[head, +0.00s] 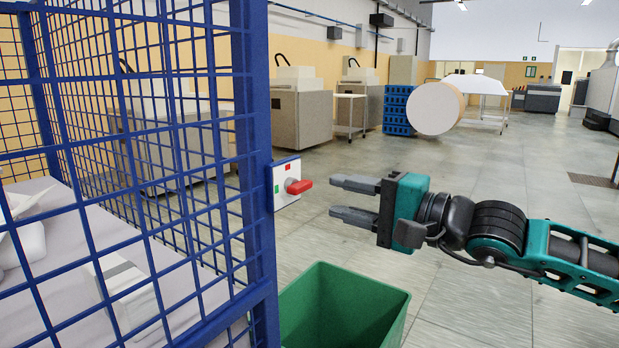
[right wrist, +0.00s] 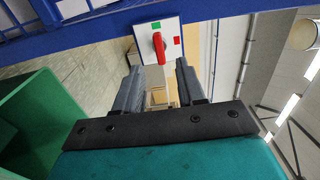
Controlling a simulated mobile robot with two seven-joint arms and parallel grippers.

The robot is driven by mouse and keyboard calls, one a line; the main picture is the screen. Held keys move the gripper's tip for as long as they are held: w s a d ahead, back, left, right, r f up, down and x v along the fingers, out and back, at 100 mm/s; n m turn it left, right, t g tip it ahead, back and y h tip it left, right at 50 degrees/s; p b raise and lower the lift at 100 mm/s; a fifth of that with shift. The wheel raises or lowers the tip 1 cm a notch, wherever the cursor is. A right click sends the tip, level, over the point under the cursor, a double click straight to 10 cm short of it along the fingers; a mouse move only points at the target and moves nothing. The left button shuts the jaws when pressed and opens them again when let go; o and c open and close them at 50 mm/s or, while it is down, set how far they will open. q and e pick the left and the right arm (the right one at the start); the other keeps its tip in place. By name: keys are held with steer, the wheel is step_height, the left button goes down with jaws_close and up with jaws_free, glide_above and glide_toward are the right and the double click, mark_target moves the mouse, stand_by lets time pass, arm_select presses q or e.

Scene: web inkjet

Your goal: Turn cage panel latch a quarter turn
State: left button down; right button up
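The cage panel latch is a red handle (head: 299,187) on a white plate (head: 287,172) with a green mark and a red mark, fixed to the blue cage post (head: 257,150). In the head view the handle points right, toward my gripper, and lies roughly level. My right gripper (head: 342,199) is open and empty, just right of the handle, and not touching it. In the right wrist view the red handle (right wrist: 159,47) shows ahead, roughly centred beyond the two open fingers (right wrist: 158,80). My left gripper is not in view.
The blue mesh cage (head: 140,130) fills the left side, with a pale surface inside. A green bin (head: 345,305) stands on the floor below the latch. Machines (head: 300,115) and blue crates (head: 397,110) stand far behind. The floor to the right is clear.

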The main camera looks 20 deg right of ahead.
mark_target(305, 188)
steer(key=p+x, duration=0.1)
steer(key=x, duration=0.5)
steer(key=shift+w+a, duration=0.3)
steer(key=shift+c, duration=0.4)
jaws_close()
